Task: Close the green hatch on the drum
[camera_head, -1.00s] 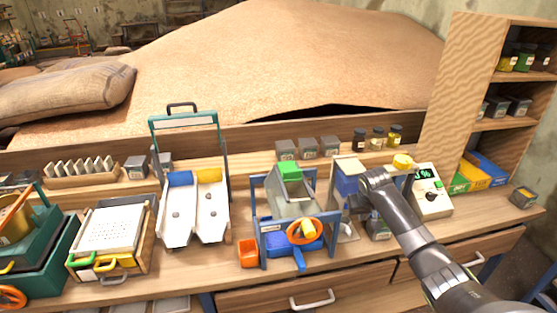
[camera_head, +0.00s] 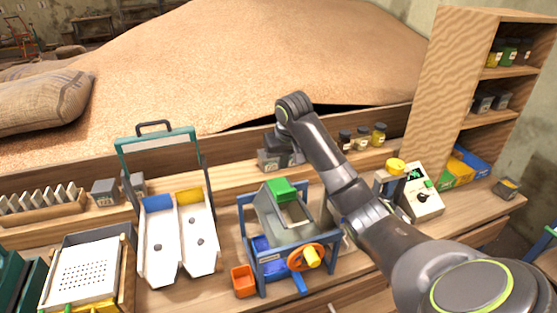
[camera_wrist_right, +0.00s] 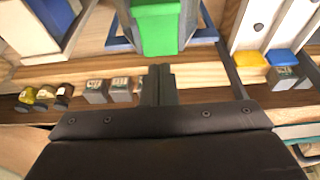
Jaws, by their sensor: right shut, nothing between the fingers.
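The drum (camera_head: 268,212) sits in a blue frame (camera_head: 246,240) on the bench, with an orange handwheel (camera_head: 305,257) at its front. The green hatch (camera_head: 281,189) is at the drum's top rear edge, open, with the opening (camera_head: 296,213) uncovered in front of it. The hatch also shows large at the top of the right wrist view (camera_wrist_right: 157,27). My right gripper (camera_wrist_right: 160,85) is shut and empty, its tips a little short of the hatch in that view, apparently apart from it. In the head view my right arm partly hides that gripper, behind the drum. My left gripper is out of view.
Several jars (camera_head: 379,134) line the ledge behind the drum. A two-channel white tray (camera_head: 160,245) stands left. An orange cup (camera_head: 243,280) is at the drum's front left. A scale-like device (camera_head: 425,195) stands right. A large grain heap (camera_head: 220,60) lies behind.

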